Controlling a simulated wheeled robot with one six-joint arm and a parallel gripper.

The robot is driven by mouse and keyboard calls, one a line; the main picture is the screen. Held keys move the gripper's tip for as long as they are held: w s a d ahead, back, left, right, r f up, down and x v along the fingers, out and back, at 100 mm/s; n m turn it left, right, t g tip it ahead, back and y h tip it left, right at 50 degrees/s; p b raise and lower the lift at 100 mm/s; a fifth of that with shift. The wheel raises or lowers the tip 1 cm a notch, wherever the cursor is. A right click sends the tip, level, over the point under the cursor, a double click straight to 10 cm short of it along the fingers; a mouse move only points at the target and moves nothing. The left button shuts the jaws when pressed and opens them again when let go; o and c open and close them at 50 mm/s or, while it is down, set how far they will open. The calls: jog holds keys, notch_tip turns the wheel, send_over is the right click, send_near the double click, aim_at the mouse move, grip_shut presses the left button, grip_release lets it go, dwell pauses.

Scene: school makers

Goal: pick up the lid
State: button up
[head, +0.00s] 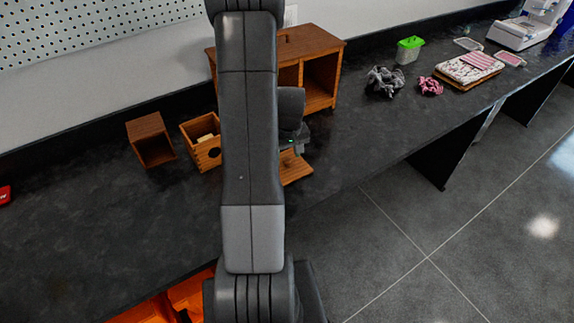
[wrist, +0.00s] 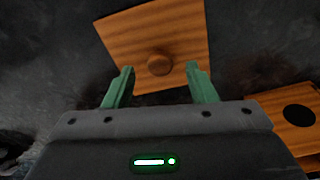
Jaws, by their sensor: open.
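The lid (wrist: 178,32) is a flat square wooden panel with a round knob (wrist: 160,64) on it. In the wrist view it lies on the dark worktop, just beyond my fingertips. In the head view the lid (head: 294,168) shows beside my arm, partly hidden by it. My gripper (wrist: 160,72) is open, with its two green fingers on either side of the knob in the picture and nothing held. I cannot tell how high the fingers are above the lid.
A wooden box with a round hole (head: 206,146) stands close by, also in the wrist view (wrist: 290,118). An open wooden box (head: 150,140) is left of it. A wooden cabinet (head: 318,62) stands behind. Cloths (head: 385,80) and a green-lidded tub (head: 408,50) lie farther right.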

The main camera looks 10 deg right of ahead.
jog(key=shift+w+f, duration=0.15)
jog(key=shift+f, duration=0.85)
jog(key=c, duration=1.1)
jog(key=shift+r, duration=0.15)
